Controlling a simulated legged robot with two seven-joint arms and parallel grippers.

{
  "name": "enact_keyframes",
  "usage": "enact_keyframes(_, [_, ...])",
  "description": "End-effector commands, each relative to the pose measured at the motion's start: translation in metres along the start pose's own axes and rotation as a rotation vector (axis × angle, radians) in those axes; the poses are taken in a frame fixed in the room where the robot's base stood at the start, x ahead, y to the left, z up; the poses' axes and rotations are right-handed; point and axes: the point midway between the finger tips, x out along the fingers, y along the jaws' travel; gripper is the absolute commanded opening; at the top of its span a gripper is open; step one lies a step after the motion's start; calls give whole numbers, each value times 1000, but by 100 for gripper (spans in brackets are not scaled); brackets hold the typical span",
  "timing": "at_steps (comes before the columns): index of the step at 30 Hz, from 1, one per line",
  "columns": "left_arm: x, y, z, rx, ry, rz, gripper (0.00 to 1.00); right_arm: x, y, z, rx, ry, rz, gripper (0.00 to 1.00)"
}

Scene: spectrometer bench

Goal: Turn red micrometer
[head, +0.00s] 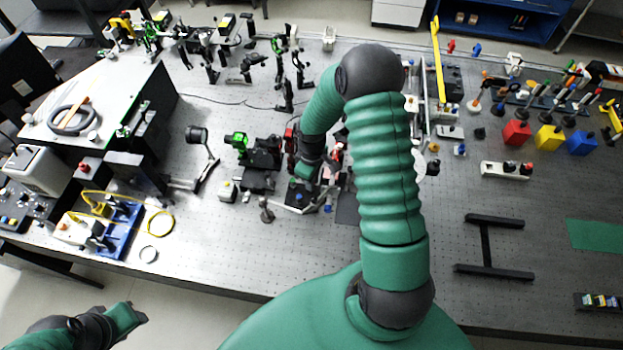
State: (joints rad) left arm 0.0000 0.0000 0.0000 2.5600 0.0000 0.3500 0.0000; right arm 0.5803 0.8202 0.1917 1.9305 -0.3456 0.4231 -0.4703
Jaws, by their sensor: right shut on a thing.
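My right arm reaches over the middle of the bench and bends down. My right gripper (302,190) is low among small optical mounts and is shut on a small part there. The fingertips are small and dark, and the held part cannot be made out. Small red parts (289,134) show just left of my forearm, and more red (339,147) shows between forearm and upper arm. I cannot tell which of these, if any, is the red micrometer. My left gripper (138,316) is at the lower left, off the bench and empty; its fingers are too small to read.
A green-and-black mount (240,143) and a black lamp on a stand (197,134) stand left of my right gripper. A blue holder (122,228) is further left.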

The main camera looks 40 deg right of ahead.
Motion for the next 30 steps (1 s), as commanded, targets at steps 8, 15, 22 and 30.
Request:
enact_keyframes(8, [0, 0, 0, 0, 0, 0, 36, -1, 2, -1, -11, 4, 5, 0])
enact_keyframes(15, [0, 0, 0, 0, 0, 0, 36, -1, 2, -1, -10, 5, 5, 23])
enact_keyframes(22, [0, 0, 0, 0, 0, 0, 36, -1, 1, -1, -10, 2, 3, 39])
enact_keyframes(30, [1, 0, 0, 0, 0, 0, 36, -7, 2, -1, -9, 4, 4, 39])
